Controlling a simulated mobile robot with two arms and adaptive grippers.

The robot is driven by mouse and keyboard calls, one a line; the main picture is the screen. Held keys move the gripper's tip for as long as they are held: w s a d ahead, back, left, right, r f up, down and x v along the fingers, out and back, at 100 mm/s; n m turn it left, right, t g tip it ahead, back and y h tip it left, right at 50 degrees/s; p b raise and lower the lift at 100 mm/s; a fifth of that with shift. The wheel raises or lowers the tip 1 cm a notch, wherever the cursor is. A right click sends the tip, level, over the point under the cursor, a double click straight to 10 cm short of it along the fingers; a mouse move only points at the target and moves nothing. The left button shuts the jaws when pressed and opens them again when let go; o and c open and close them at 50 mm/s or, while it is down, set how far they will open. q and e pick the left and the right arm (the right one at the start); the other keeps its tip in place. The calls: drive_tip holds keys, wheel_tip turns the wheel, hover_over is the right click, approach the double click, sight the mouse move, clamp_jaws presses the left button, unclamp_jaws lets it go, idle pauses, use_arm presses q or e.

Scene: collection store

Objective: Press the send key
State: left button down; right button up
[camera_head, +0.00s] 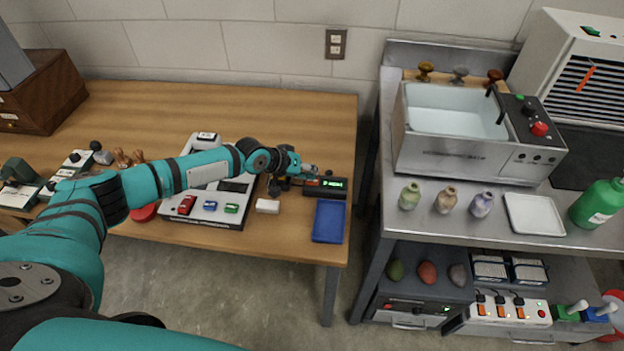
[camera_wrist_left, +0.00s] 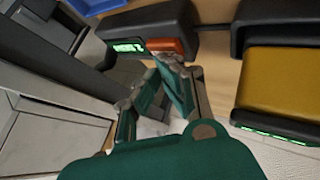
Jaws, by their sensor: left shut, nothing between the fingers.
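A small black device (camera_head: 325,192) with a lit green display stands near the right end of the wooden table. In the left wrist view the device (camera_wrist_left: 165,18) carries an orange key (camera_wrist_left: 165,46) beside its display; I see no readable label on the key. My left gripper (camera_head: 312,171) is shut and empty, just behind the device. In the left wrist view the fingertips (camera_wrist_left: 168,60) are right by the edge of the orange key. I cannot tell whether they touch it. My right gripper is not in view.
A blue tray (camera_head: 329,221) lies in front of the device, near the table's edge. In the left wrist view, a black device with an ochre top (camera_wrist_left: 285,80) stands right of the fingers.

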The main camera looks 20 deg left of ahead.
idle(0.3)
use_arm(q)
drive_tip(key=shift+r+p, duration=0.85)
drive_tip(key=shift+p, duration=0.05)
drive_tip(key=shift+r, duration=0.1)
wheel_tip(320, 180, up, 5)
drive_tip(key=p, duration=0.4)
drive_tip(key=shift+p, duration=0.35)
